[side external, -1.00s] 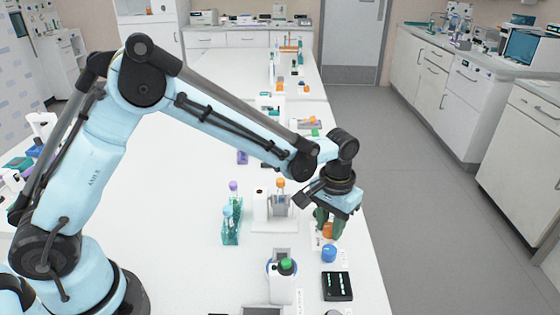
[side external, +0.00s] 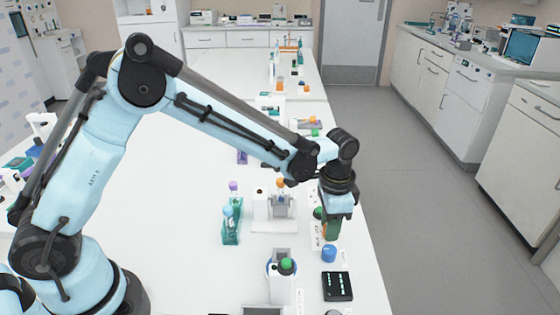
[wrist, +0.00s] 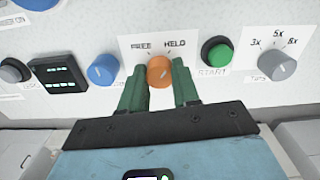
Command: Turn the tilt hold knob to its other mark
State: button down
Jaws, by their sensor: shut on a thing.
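The tilt hold knob (wrist: 160,70) is orange and sits on a white label with the words FREE, at its upper left, and HELD, at its upper right. A pale pointer line shows on its face; which mark it points at is hard to tell. My gripper (wrist: 159,76) has its green fingers on both sides of the knob and is shut on it. In the side external view my gripper (side external: 332,229) points down at the bench's right side, and its fingers mostly hide the knob there.
A blue knob (wrist: 103,70) and a dark display (wrist: 58,73) lie left of the orange knob. A green START button (wrist: 217,53) and a grey 3x/5x/8x knob (wrist: 277,66) lie right. A tube stand (side external: 274,212) and a green tube rack (side external: 231,232) stand left of my gripper.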

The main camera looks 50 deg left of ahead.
dwell(0.3)
jog(key=c, duration=0.8)
grip_release()
notch_tip(320, 180, up, 12)
jog(key=shift+r, duration=0.1)
jog(key=s+a+n+t, duration=0.2)
jog(key=s+a, duration=0.2)
jog(key=s, duration=0.1)
jog(key=s+a+n+t, duration=0.2)
jog(key=s+a+n, duration=0.1)
jog(key=s+a, duration=0.2)
jog(key=s+a+r+n+t, duration=0.1)
jog(key=s+a+n+t, duration=0.1)
jog(key=s+a+t, duration=0.1)
jog(key=shift+s+a+n, duration=0.4)
jog(key=shift+s+a, duration=0.5)
jog(key=shift+s, duration=0.05)
